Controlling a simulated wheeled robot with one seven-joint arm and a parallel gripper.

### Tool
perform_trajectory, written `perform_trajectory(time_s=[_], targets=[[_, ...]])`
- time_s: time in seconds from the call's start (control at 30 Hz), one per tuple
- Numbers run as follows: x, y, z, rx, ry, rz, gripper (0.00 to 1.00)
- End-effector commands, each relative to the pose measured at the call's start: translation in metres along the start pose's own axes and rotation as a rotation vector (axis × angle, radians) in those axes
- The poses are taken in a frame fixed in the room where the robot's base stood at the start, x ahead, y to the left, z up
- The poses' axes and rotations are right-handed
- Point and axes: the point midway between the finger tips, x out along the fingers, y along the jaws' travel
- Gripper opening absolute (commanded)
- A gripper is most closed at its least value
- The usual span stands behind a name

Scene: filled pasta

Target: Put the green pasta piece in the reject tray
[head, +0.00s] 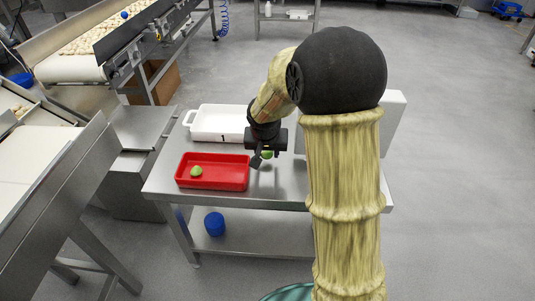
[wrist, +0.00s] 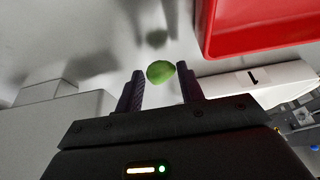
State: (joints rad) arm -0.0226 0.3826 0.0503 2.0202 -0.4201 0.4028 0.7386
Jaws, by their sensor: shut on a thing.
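A green pasta piece (wrist: 160,72) sits between the two fingertips of my gripper (wrist: 161,86) in the wrist view, and my gripper is shut on it. In the head view the same piece (head: 267,154) shows beside the dark fingers, right of the red tray. It appears to be above the steel table, with a shadow beyond it in the wrist view. The red tray (head: 241,186) stands at the table's front left and holds another green piece (head: 196,172). The red tray also shows at the upper right of the wrist view (wrist: 260,25).
A white tray (head: 200,132) marked 1 stands behind the red tray. A light grey box (head: 394,118) stands at the table's right, partly behind my arm. Bare steel table (head: 288,183) lies right of the red tray. A conveyor (head: 75,66) carries pasta at the back left.

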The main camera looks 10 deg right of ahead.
Motion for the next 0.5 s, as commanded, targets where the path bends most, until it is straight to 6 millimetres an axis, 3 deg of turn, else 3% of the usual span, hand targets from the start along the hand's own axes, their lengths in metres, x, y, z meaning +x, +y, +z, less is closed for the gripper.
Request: perform_trajectory(time_s=[0.03, 0.3, 0.5], targets=[[-0.014, 0.000, -0.007, 0.001, 0.003, -0.001, 0.14], [-0.062, 0.001, -0.026, 0.003, 0.002, 0.000, 0.14], [-0.074, 0.001, -0.031, 0.002, -0.001, 0.001, 0.14]])
